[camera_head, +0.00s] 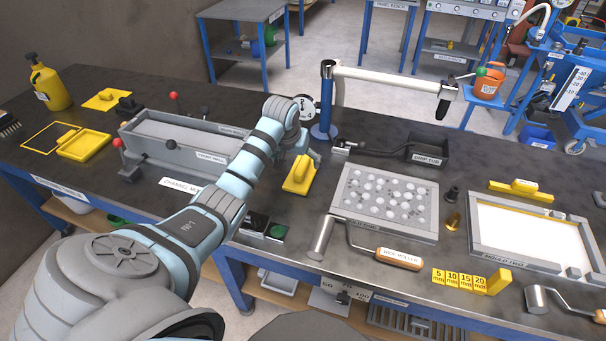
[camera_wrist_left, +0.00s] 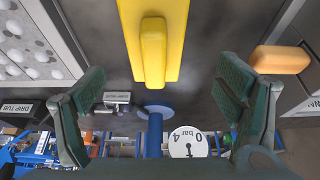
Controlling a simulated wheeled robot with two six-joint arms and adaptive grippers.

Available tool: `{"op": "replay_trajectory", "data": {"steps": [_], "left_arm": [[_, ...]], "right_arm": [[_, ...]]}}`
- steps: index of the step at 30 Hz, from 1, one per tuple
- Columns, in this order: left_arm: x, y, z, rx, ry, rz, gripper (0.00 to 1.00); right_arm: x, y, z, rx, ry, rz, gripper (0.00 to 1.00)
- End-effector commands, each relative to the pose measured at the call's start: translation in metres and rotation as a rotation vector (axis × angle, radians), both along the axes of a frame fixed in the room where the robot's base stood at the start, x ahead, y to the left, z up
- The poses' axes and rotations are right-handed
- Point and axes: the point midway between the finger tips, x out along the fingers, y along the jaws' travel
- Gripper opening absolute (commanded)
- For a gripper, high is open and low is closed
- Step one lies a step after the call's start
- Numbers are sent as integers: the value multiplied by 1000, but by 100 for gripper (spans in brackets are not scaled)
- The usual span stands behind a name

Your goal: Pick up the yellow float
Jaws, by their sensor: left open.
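The yellow float (camera_head: 299,178), a flat plate with a raised grip bar, lies on the dark bench just below my left gripper (camera_head: 302,150) in the head view. My arm hides part of this gripper there. In the left wrist view the float (camera_wrist_left: 152,50) is at the top centre, grip facing the camera. My left gripper (camera_wrist_left: 165,85) is open, its two dark green fingers wide apart and empty. The float lies beyond the fingertips, between their lines, with no contact visible. My right gripper is not in view.
A grey channel mould (camera_head: 185,142) is left. Other yellow handled pieces (camera_head: 85,145) lie further off.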

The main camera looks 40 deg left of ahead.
Motion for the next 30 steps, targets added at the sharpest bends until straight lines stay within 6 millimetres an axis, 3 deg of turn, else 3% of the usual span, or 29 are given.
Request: {"op": "replay_trajectory", "data": {"steps": [9, 17, 27, 30], "left_arm": [[24, 1, -50, -1, 1, -3, 86], [27, 2, -55, 1, -1, -5, 86], [28, 1, -54, 1, -1, -5, 34], [28, 1, -54, 2, -2, -5, 34]], "right_arm": [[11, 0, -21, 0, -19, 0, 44], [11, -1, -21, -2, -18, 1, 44], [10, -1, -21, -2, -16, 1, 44], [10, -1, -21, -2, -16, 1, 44]]}}
